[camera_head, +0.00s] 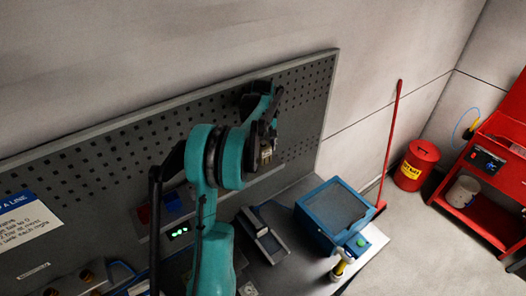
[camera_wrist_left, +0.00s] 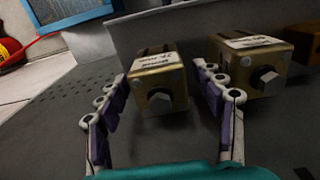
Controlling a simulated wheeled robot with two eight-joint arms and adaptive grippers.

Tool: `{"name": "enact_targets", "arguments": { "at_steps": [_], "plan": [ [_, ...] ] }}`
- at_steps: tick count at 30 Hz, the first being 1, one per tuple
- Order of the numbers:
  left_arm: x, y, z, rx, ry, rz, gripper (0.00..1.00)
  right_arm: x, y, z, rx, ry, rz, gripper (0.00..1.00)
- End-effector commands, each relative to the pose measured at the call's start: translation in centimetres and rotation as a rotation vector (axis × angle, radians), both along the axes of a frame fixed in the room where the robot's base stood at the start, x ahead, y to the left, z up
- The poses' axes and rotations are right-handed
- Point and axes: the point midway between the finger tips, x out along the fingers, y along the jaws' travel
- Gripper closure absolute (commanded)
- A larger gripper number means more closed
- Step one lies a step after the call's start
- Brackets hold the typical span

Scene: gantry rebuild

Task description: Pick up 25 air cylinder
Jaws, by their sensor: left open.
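My left arm reaches up in the head view, and its gripper (camera_head: 267,130) is close to the grey pegboard. In the left wrist view the gripper (camera_wrist_left: 158,76) is open, with one finger on each side of a brass block-shaped cylinder (camera_wrist_left: 158,92). This cylinder has a white label on top and a hex-ended rod facing the camera. I cannot tell whether the fingers touch it. A second, similar cylinder (camera_wrist_left: 252,68) stands to the right of the right finger. The label text is too blurred to read, so I cannot tell which is number 25. My right gripper is out of view.
The pegboard (camera_head: 320,80) stands behind the bench. A blue-framed box (camera_head: 334,212) and a grey holder (camera_head: 262,236) stand on the bench, with a yellow-and-green item (camera_head: 342,264) near its edge. A red broom (camera_head: 390,140), red bin (camera_head: 416,165) and red cart (camera_head: 480,213) are right.

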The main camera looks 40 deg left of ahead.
Motion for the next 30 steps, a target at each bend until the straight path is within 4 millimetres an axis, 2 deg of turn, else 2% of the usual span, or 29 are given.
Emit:
{"name": "enact_targets", "arguments": {
  "at_steps": [5, 8, 13, 23, 30],
  "plan": [
    [0.0, 0.0, -0.1, 0.000, 0.000, 0.000, 0.33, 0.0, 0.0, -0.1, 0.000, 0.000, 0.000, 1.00],
    [0.0, 0.0, -0.1, 0.000, 0.000, 0.000, 0.54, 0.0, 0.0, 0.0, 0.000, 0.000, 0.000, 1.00],
    [0.0, 0.0, -0.1, 0.000, 0.000, 0.000, 0.99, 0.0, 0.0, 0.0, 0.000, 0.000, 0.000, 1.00],
    [0.0, 0.0, 0.2, 0.000, 0.000, 0.000, 1.00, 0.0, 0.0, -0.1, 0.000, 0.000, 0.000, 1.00],
    [0.0, 0.0, 2.2, 0.000, 0.000, 0.000, 1.00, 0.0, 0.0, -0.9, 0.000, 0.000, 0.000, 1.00]
  ]
}}
